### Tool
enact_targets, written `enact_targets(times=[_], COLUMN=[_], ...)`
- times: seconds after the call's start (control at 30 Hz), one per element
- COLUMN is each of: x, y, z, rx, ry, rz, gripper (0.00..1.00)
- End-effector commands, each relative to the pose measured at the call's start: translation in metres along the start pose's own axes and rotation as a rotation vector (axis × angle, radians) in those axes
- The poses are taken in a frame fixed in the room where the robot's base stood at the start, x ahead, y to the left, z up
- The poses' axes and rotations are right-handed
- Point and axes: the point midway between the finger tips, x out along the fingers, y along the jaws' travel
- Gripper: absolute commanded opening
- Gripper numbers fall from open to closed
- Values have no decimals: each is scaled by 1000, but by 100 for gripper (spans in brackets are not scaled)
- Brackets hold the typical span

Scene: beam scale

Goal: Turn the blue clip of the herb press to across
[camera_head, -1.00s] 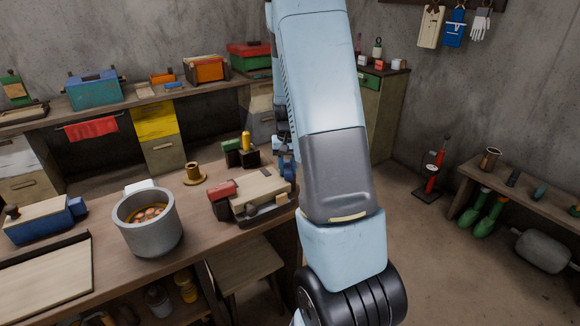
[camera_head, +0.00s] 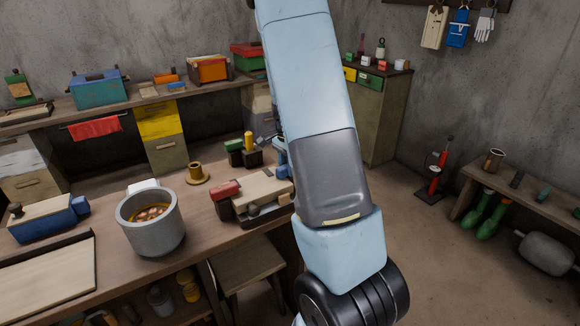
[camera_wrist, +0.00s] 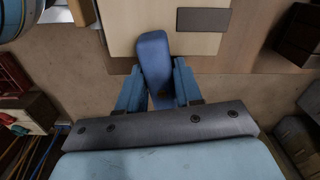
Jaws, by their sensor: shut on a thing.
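The herb press (camera_head: 262,189) stands at the right end of the workbench, with a pale wooden top and a red block at its left. In the wrist view its pale top (camera_wrist: 205,42) fills the upper middle. The blue clip (camera_wrist: 152,55) lies at the press's near edge, slightly tilted, its far end over the pale top. My gripper (camera_wrist: 157,84) is shut on the clip's near part, one finger on each side.
On the bench (camera_head: 170,252) are a grey pot (camera_head: 150,232), a brass-coloured piece (camera_head: 196,175), a blue box-like tool (camera_head: 45,218) and a dark block with a yellow knob (camera_head: 249,146). A stool (camera_head: 246,268) stands below. Open floor lies to the right.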

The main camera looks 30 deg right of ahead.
Motion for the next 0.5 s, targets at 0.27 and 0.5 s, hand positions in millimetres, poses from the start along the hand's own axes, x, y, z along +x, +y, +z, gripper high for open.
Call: enact_targets(times=[0.27, 0.5], x=[-1, -1], y=[-4, -4], z=[1, 1], rx=[133, 179], ry=[0, 0], rz=[-3, -3], gripper=[4, 4])
